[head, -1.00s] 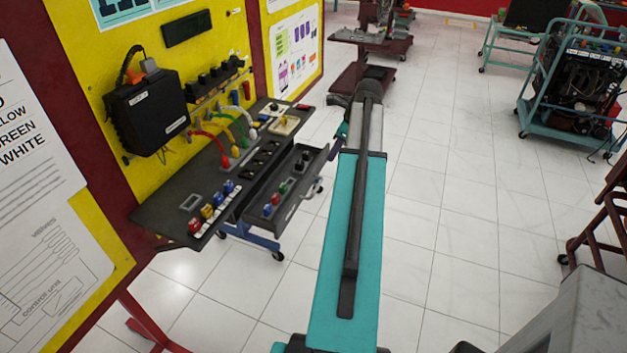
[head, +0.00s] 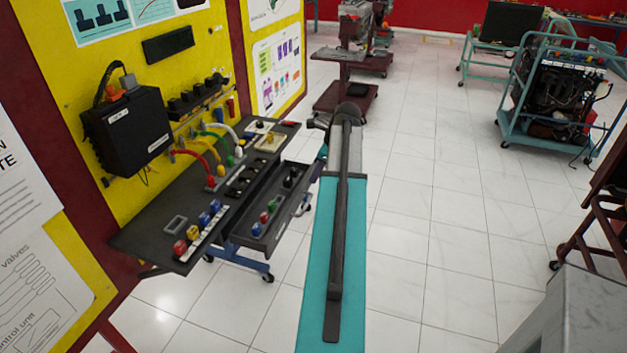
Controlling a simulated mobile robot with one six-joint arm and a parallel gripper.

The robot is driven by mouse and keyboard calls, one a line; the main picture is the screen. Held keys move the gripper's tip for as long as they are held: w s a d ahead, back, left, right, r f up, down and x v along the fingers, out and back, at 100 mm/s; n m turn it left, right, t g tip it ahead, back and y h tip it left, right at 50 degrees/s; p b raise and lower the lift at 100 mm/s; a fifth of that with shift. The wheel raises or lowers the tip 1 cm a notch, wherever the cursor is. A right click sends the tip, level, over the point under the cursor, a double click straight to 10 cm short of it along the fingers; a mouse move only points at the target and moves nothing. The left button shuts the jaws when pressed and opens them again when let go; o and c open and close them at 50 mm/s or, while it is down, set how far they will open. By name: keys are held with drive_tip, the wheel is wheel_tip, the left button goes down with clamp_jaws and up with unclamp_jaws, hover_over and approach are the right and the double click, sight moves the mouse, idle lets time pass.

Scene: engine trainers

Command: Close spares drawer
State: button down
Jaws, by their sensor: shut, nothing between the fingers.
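The spares drawer (head: 262,233) is a dark grey open-topped tray in the head view. It sticks out to the right from under the dark bench shelf (head: 148,240) on the yellow panel, so it stands open. Red, green and blue parts and a black knob-like part lie in it. A pale handle shows at its right side. My teal arm (head: 318,270) reaches forward to the right of the drawer, and its wrist end is close beyond the drawer's far right corner. My gripper's fingers are hidden behind the arm, so contact with the drawer cannot be seen.
Coloured cables and plugs sit on the shelf, below a black box (head: 127,128) on the panel. A blue wheeled stand (head: 240,259) is under the drawer. The tiled floor right of my arm is clear up to an engine cart (head: 560,90) and a dark red frame (head: 590,215).

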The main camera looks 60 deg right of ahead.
sight(306, 192)
drive_tip(key=shift+p+x, duration=1.1)
drive_tip(key=shift+x, duration=3.55)
drive_tip(key=shift+a, duration=0.2)
drive_tip(key=shift+d, duration=0.2)
